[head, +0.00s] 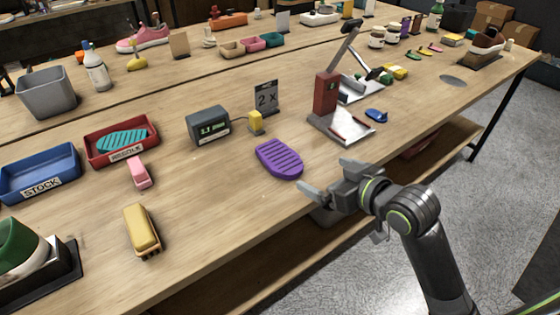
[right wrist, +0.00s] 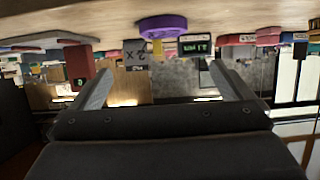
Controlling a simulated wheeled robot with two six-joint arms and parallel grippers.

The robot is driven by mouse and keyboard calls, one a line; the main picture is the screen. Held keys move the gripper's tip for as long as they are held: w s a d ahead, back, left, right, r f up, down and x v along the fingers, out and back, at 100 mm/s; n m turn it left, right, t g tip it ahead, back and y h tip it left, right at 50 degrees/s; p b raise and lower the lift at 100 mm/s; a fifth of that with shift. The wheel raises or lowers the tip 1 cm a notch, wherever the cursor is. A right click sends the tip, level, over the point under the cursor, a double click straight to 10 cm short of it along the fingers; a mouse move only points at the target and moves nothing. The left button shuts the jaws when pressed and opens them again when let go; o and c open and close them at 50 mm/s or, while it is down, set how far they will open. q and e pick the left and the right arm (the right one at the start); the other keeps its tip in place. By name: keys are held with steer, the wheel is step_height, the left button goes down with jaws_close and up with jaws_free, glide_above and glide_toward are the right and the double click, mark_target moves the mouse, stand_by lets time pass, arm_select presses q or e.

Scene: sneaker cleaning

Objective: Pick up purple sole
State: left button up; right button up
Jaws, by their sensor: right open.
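The purple sole (head: 279,159) lies flat on the wooden table near its front edge, ridged side up, in the head view. In the right wrist view, which looks upside down, the purple sole (right wrist: 162,25) shows beyond the fingers, near the top centre. My right gripper (head: 325,177) is at the table's front edge, to the right of the sole and apart from it. Its two fingers (right wrist: 165,88) are spread wide with nothing between them. My left gripper is not in view.
Behind the sole stand a yellow block (head: 255,122), a "2 x" sign (head: 266,98) and a grey display box (head: 208,125). A red press with a metal base (head: 341,127) and a blue piece (head: 376,115) are to the right. A yellow brush (head: 142,230) lies left. Table around the sole is clear.

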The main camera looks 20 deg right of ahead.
glide_toward(283, 159)
steer(key=x, duration=0.3)
steer(key=shift+w+d+b, duration=0.2)
steer(key=shift+d+b, duration=0.05)
steer(key=shift+b, duration=0.15)
steer(key=shift+w+a+f, duration=0.15)
steer(key=shift+w, duration=0.25)
steer(key=x, duration=0.4)
steer(key=shift+s+a, duration=0.1)
steer(key=shift+a, duration=0.2)
steer(key=shift+w+a+f, duration=0.15)
steer(key=shift+w+f, duration=0.15)
steer(key=shift+w, duration=0.15)
